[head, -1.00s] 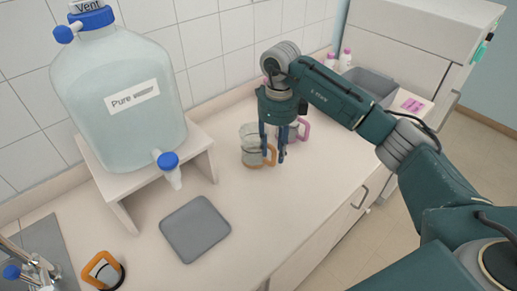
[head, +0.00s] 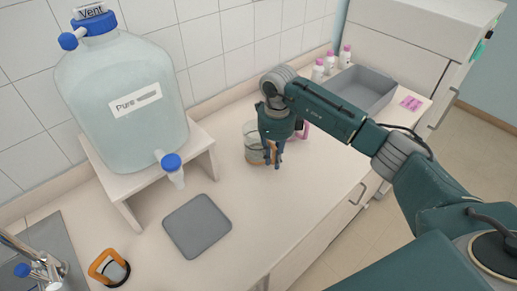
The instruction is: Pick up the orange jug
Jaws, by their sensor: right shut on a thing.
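A clear jug with an orange handle (head: 251,139) stands on the counter right of the grey mat. My right gripper (head: 275,161) reaches down at its right side and is shut on its orange handle. The fingers hide part of the handle. The jug looks upright and at counter height; I cannot tell whether it touches the counter. Another jug with an orange handle (head: 109,268) is at the lower left by the sink. My left gripper is not in view.
A pink-handled jug (head: 305,129) stands close behind my right gripper, mostly hidden. A large water carboy (head: 125,130) sits on a white stand (head: 205,152) at the left. A grey mat (head: 197,226) lies in front. A grey tray (head: 358,92) and several white bottles (head: 318,70) are at the back.

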